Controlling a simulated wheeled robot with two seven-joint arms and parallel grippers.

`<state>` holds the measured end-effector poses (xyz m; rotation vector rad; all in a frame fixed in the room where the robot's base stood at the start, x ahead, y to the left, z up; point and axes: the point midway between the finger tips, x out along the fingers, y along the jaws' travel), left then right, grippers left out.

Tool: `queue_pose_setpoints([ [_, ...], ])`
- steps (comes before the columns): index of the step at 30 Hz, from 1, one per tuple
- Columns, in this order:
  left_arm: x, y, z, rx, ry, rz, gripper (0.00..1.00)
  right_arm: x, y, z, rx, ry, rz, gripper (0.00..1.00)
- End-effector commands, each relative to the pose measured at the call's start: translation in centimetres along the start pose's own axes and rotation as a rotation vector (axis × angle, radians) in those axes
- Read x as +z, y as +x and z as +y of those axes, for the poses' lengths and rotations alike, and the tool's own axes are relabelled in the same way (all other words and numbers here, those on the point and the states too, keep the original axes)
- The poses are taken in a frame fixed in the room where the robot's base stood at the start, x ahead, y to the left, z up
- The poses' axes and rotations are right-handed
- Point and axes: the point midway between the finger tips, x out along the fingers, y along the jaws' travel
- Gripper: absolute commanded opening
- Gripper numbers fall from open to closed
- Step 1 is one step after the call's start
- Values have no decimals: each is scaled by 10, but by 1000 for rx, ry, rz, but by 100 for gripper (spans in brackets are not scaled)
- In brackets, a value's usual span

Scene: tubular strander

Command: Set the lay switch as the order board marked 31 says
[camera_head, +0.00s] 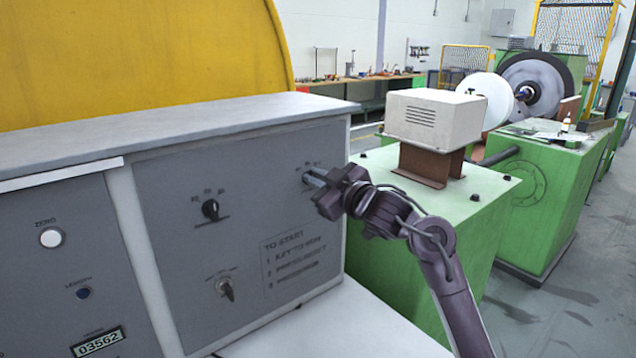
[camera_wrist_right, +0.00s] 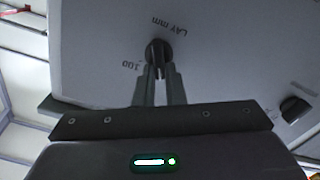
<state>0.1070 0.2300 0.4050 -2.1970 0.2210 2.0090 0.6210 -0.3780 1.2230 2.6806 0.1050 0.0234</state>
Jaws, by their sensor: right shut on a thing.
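The lay switch (camera_wrist_right: 157,48) is a small dark round knob on the grey panel, under the rotated label "LAY mm" in the right wrist view. A "100" mark stands beside it; other marks around it are hidden by my fingers. My right gripper (camera_head: 312,179) is at the panel's upper right in the head view, and its fingers (camera_wrist_right: 158,76) are shut on the lay switch. The switch's pointer direction is not clear. My left gripper is out of view. I see no order board marked 31.
The grey panel (camera_head: 160,215) also carries a black knob (camera_head: 210,209), a key switch (camera_head: 225,287) and a "TO START" text. A zero button (camera_head: 51,238) and a counter (camera_head: 98,341) are at the left. A green machine base (camera_head: 400,245) stands to the right.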

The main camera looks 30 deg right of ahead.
Motion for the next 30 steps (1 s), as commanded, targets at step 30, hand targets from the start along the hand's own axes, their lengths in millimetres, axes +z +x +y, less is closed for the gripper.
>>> queue_pose_setpoints([
  [30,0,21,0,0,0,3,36,1,0,-6,-3,-344,0,0],
])
